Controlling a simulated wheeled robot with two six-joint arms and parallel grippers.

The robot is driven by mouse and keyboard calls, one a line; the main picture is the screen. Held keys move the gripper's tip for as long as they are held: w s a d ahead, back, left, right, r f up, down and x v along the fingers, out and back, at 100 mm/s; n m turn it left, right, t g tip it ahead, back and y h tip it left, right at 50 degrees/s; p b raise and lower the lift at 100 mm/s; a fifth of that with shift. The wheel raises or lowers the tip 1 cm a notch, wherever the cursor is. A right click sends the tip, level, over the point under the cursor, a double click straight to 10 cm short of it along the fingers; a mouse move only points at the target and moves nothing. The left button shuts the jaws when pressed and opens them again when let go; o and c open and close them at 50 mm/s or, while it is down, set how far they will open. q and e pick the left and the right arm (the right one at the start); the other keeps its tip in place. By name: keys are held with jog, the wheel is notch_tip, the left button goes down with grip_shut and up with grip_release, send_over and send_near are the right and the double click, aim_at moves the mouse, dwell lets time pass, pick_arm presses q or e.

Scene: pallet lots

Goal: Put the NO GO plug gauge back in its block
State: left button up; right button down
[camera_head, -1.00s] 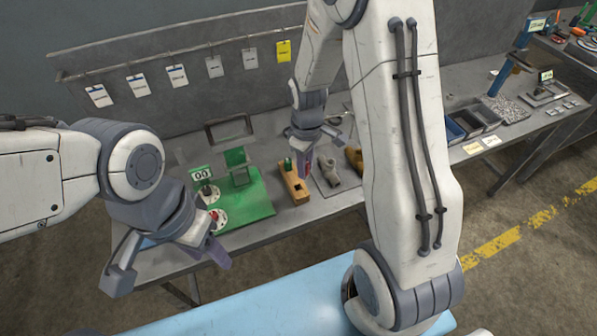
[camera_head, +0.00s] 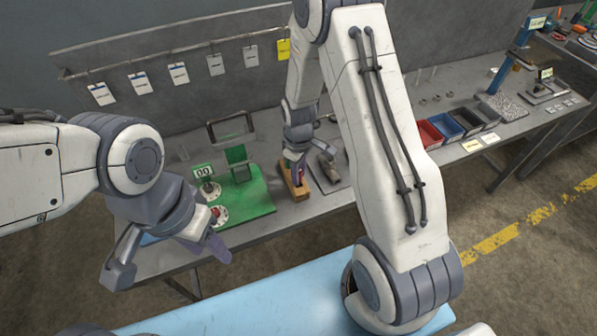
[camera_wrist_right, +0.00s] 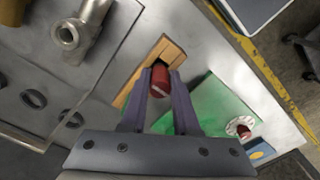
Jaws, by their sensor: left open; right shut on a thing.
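My right gripper (camera_head: 296,166) is shut on a red-ended plug gauge (camera_wrist_right: 160,80), which I take to be the NO GO gauge. The wooden block (camera_head: 300,193) lies near the front edge of the bench, and the gripper is at it. In the right wrist view the block (camera_wrist_right: 171,50) shows a dark opening beside the red end. The gauge's lower part is hidden, so I cannot tell how far it is in the block. My left gripper (camera_head: 172,258) is open and empty in front of the bench.
A green fixture plate (camera_head: 255,200) with round white discs lies left of the block. A grey tray (camera_head: 340,181) with a metal fitting lies close on its right. Red, blue and dark bins (camera_head: 448,127) stand further right. Tags hang on the back rail.

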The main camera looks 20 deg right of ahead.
jog(key=shift+f, duration=0.45)
jog(key=c, duration=0.7)
grip_release()
jog(key=shift+o, duration=0.2)
jog(key=shift+r, duration=0.15)
